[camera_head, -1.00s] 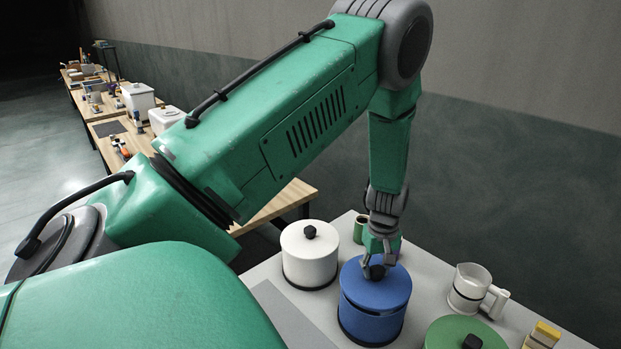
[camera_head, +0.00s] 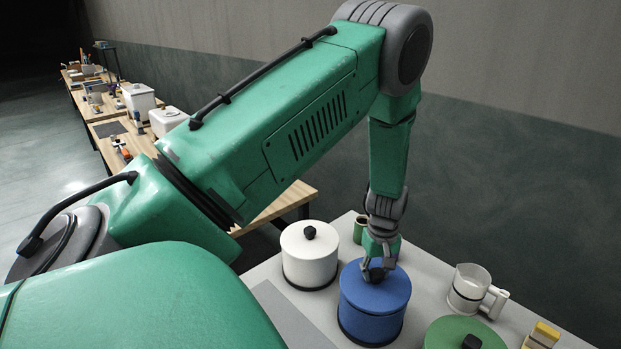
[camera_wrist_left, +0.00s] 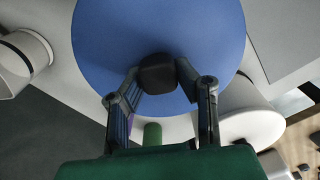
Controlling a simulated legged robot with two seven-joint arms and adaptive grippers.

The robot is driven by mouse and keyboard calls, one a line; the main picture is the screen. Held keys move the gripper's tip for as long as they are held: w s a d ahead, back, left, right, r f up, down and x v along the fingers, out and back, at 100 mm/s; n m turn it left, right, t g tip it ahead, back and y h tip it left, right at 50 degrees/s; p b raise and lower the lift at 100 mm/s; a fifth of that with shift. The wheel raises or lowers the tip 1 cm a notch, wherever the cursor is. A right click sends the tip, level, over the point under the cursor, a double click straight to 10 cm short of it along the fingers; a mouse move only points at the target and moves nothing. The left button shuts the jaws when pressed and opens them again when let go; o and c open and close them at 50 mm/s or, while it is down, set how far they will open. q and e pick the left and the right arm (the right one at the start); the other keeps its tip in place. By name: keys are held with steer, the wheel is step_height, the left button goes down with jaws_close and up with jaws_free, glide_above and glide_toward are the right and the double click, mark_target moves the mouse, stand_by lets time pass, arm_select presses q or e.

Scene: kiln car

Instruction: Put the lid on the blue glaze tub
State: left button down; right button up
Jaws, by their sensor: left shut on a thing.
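The blue glaze tub (camera_head: 370,326) stands on the grey table top. Its blue lid (camera_head: 398,284) rests level on the tub, with no clear gap between the two in the head view. My left gripper (camera_head: 376,274) is above the lid, shut on its dark knob. In the left wrist view the black knob (camera_wrist_left: 158,72) sits between the two fingers, and the lid (camera_wrist_left: 160,28) fills the upper middle. The lid hides the tub there. My right gripper is not in view.
A white lidded tub (camera_head: 310,262) stands left of the blue one. A green lid (camera_head: 452,332) is at the lower right. A small green cup (camera_head: 360,230) is behind.

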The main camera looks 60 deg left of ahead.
arm_select(q)
steer(key=shift+d, duration=0.1)
stand_by(0.3)
steer(key=shift+f, duration=0.6)
stand_by(0.3)
steer(key=c, duration=1.2)
jaws_free()
steer(key=shift+o, duration=0.2)
steer(key=shift+r, duration=0.1)
